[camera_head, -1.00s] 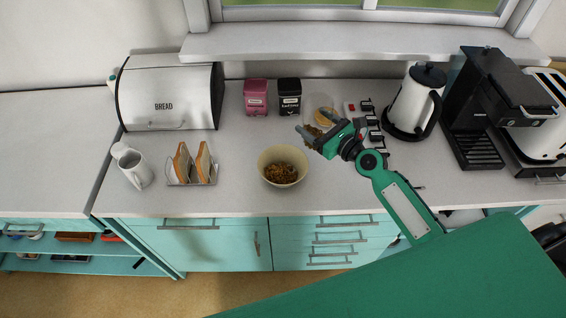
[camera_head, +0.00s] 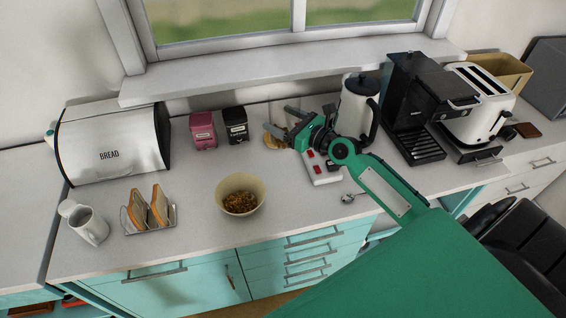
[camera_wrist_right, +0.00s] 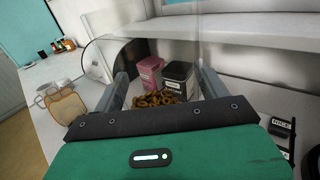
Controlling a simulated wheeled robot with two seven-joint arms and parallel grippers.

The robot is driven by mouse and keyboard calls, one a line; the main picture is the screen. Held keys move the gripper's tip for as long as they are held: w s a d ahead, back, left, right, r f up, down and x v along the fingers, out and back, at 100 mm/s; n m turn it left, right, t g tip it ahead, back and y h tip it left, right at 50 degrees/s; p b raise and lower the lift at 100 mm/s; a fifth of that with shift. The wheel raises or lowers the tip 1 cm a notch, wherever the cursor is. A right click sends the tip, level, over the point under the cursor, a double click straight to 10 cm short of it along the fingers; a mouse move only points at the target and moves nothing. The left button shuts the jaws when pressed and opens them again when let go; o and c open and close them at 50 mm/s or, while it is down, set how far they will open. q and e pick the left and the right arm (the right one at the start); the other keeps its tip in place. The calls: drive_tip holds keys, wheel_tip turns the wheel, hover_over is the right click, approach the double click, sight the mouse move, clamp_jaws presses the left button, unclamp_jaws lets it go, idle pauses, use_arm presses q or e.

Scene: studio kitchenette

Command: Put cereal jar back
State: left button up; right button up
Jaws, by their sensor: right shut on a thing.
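My right gripper (camera_head: 280,119) is shut on the cereal jar (camera_head: 274,140), which is clear and hard to make out in the head view. Brown cereal in the jar (camera_wrist_right: 155,98) shows between the two fingers of my right gripper (camera_wrist_right: 166,86) in the right wrist view. In the head view the jar is right of the pink and black tins, over the back of the counter. I cannot tell whether its base touches the counter. My left gripper is not in view.
A cream bowl of cereal (camera_head: 240,195) stands in front. A pink tin (camera_head: 203,131) and black tin (camera_head: 235,126) stand at the back. A kettle (camera_head: 357,107), coffee machine (camera_head: 415,110) and toaster (camera_head: 480,103) stand right. A toast rack (camera_head: 150,212) and bread bin (camera_head: 112,143) are left.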

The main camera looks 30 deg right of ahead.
wheel_tip(320, 180, down, 15)
drive_tip(key=b, duration=0.9)
drive_tip(key=shift+r+b, duration=0.1)
drive_tip(key=shift+b, duration=0.2)
drive_tip(key=o, duration=1.2)
drive_tip(key=shift+f, duration=0.2)
drive_tip(key=shift+s+r, duration=0.1)
drive_tip(key=shift+r, duration=0.1)
drive_tip(key=b+v, duration=0.3)
drive_tip(key=v, duration=0.7)
drive_tip(key=shift+s+d+f, duration=0.15)
drive_tip(key=shift+s+d+b, duration=0.25)
drive_tip(key=shift+s+b, duration=0.15)
drive_tip(key=shift+s, duration=0.25)
